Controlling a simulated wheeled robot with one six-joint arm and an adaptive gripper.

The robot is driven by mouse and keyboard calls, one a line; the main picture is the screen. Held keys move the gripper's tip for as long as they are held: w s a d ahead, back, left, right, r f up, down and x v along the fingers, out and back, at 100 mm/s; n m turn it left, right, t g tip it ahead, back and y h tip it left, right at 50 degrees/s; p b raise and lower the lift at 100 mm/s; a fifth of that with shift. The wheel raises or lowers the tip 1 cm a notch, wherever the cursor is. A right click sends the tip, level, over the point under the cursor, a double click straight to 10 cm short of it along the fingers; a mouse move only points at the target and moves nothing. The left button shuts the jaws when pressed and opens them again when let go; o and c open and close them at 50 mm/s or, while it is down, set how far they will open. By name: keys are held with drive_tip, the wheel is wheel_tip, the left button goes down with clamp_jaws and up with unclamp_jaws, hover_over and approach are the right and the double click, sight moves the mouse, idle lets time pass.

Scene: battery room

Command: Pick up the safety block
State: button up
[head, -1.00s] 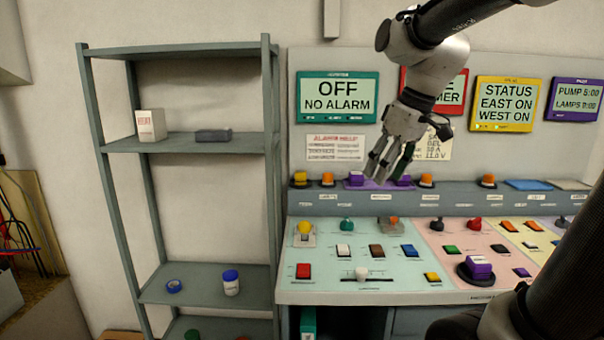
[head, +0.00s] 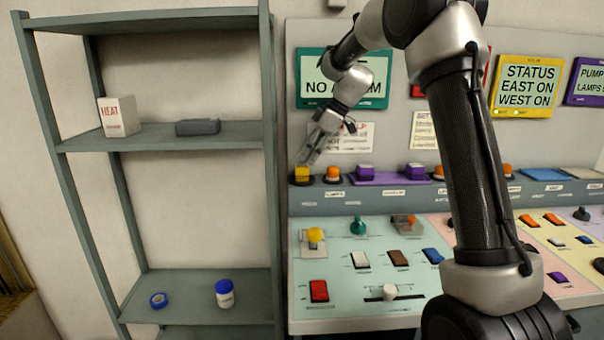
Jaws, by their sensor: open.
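No thing in the head view carries a readable safety block label. My gripper (head: 308,160) is open at the left end of the console's raised ledge. Its fingertips are just above a yellow block (head: 302,174) sitting on a dark base; I cannot tell whether they touch it. A dark grey block (head: 198,127) lies on the shelf rack's upper board (head: 160,143), left of my gripper. I see nothing between my fingers.
A white box marked HEAT (head: 118,117) stands beside the grey block. Blue tape (head: 158,300) and a blue-capped jar (head: 224,294) are on a lower board. The rack's right post (head: 268,180) stands close to the console (head: 345,326). Orange and purple buttons line the ledge.

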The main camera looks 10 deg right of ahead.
sight(302, 165)
drive_tip(key=x, duration=0.5)
drive_tip(key=shift+a+f, duration=0.15)
drive_tip(key=shift+f, duration=0.25)
drive_tip(key=c, duration=0.8)
